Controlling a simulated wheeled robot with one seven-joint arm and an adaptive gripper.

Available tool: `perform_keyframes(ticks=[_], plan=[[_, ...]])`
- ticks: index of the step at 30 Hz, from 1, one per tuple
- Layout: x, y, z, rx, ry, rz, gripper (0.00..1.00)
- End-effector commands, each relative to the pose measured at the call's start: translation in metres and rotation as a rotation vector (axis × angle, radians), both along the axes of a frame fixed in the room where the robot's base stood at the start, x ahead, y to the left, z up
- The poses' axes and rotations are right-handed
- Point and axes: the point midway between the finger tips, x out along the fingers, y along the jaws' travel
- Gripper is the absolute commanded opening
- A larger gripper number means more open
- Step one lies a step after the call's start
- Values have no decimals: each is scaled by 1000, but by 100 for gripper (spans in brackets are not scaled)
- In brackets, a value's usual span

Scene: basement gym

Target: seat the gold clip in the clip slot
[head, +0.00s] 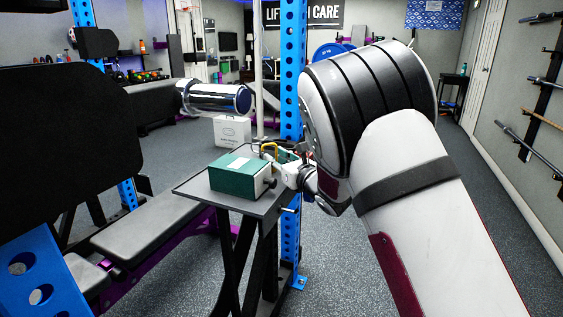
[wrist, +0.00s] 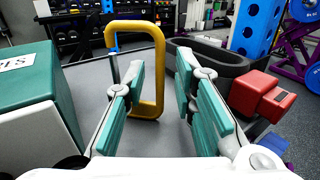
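The gold clip (wrist: 159,85), an upright rectangular loop, shows in the wrist view above the grey table top (wrist: 88,82). In the head view the gold clip (head: 269,146) is small, behind the green box. My gripper (wrist: 159,62) has teal finger pads spread apart, one on each side of the clip's right bar, with gaps visible. The left finger overlaps the loop's opening in the picture. In the head view my gripper (head: 284,167) is small and partly hidden by my arm. I cannot identify the clip slot in either view.
A green box (head: 236,174) with a white label stands left of my gripper on the small table (head: 190,186). A dark open tray (wrist: 232,65) and a red block (wrist: 262,95) lie to the right in the wrist view. A blue rack post (head: 291,70) rises close by.

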Motion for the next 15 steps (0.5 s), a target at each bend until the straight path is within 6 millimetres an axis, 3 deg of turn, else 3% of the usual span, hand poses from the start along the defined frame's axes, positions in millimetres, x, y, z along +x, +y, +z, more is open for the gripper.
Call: perform_keyframes(ticks=[5,15], plan=[[-10,-9,3,1,1,-2,25],[-67,-50,2,0,3,-3,25]])
